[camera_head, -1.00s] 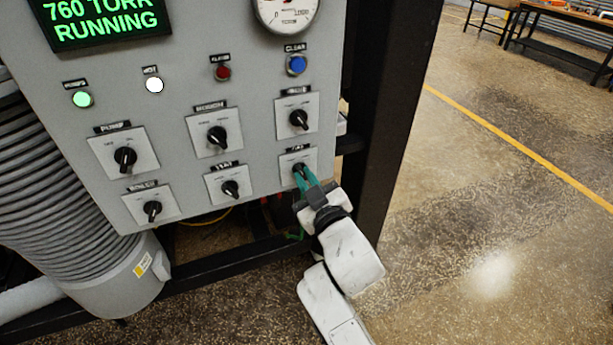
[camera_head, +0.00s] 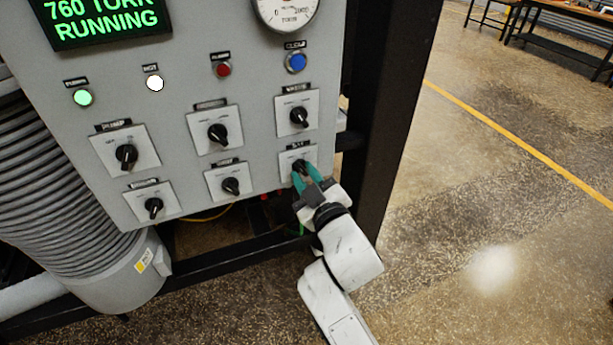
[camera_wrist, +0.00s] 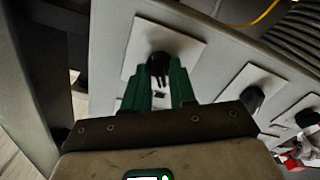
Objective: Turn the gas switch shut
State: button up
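The gas switch is a black knob (camera_head: 299,165) on a white square plate (camera_head: 286,158), at the lower right of the grey panel. The small label above it is hard to read. My gripper (camera_head: 304,173) has two green fingers, spread apart at the knob. In the wrist view the knob (camera_wrist: 158,64) sits between the fingertips (camera_wrist: 161,72), one on each side. A gap shows between the fingers; contact with the knob cannot be told. The fingers partly cover the knob, so its pointing direction is unclear.
Neighbouring knobs sit close: one above (camera_head: 299,115) and one to the left (camera_head: 230,186). A blue button (camera_head: 296,62) and a red button (camera_head: 223,69) are higher. A black frame post (camera_head: 385,130) stands right of the panel.

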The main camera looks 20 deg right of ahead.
jog(key=shift+o, duration=0.9)
jog(key=s+b, duration=0.1)
jog(key=s, duration=0.9)
jog(key=shift+s, duration=0.4)
jog(key=s+d+f+m+g+h, duration=0.1)
jog(key=s+d+f+m+g, duration=0.1)
jog(key=s+d+f+g, duration=0.45)
jog(key=s+d+f+m+g+h, duration=0.1)
jog(key=s+f+m+g, duration=0.15)
jog(key=f, duration=0.65)
jog(key=s+f+m+g+y, duration=0.1)
jog(key=s+f+g, duration=0.3)
jog(key=s, duration=0.5)
jog(key=s+f+m+g, duration=0.1)
jog(key=s+f+g, duration=0.2)
jog(key=s, duration=0.6)
jog(key=shift+d+f+g+y, duration=0.35)
jog(key=shift+d+g+y, duration=0.05)
jog(key=shift+g, duration=0.1)
